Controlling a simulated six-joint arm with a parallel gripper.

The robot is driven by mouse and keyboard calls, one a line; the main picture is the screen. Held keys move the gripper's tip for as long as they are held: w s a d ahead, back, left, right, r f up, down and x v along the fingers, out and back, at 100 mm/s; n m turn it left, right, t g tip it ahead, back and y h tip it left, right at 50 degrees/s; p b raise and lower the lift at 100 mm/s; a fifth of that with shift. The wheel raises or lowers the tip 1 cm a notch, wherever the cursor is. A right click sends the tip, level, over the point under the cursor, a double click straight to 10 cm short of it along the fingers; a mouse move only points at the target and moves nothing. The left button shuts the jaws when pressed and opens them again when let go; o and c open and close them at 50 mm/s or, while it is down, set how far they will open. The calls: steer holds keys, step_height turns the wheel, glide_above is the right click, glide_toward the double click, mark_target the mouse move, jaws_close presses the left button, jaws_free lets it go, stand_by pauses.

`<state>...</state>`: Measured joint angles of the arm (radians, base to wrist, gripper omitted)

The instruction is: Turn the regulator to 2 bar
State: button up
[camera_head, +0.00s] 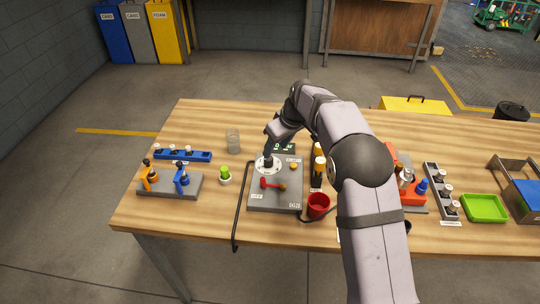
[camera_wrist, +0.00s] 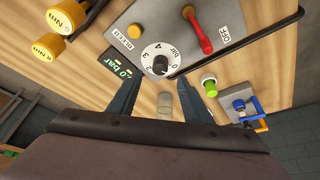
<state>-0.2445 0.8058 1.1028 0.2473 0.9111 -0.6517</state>
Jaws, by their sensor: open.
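The regulator is a white numbered dial (camera_wrist: 150,52) with a black knob (camera_wrist: 160,64) at its centre, on a grey panel (camera_head: 262,203). The dial (camera_head: 259,167) also shows in the head view, partly behind my gripper. A dark display with green digits (camera_wrist: 122,70) sits beside the panel; it ends in "0 bar", and the leading part is not readable. My gripper (camera_wrist: 161,82) is open, pointing down at the dial. Its two fingers stand on either side of the knob in the wrist view; whether they touch it is not clear.
The panel carries a red lever (camera_head: 271,184) and a yellow button (camera_wrist: 134,31). A red cup (camera_head: 318,205) stands right of the panel. A green-capped bottle (camera_head: 225,175) and a clear cylinder (camera_head: 233,141) stand to the left. Yellow-topped tools (camera_head: 318,170) stand close to my arm.

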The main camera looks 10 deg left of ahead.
mark_target(270, 159)
steer(key=shift+w+a, duration=0.15)
steer(key=shift+f, duration=0.1)
steer(key=shift+p+x, duration=1.35)
steer(key=shift+x, duration=2.2)
steer(key=shift+c, duration=0.3)
steer(key=c, duration=1)
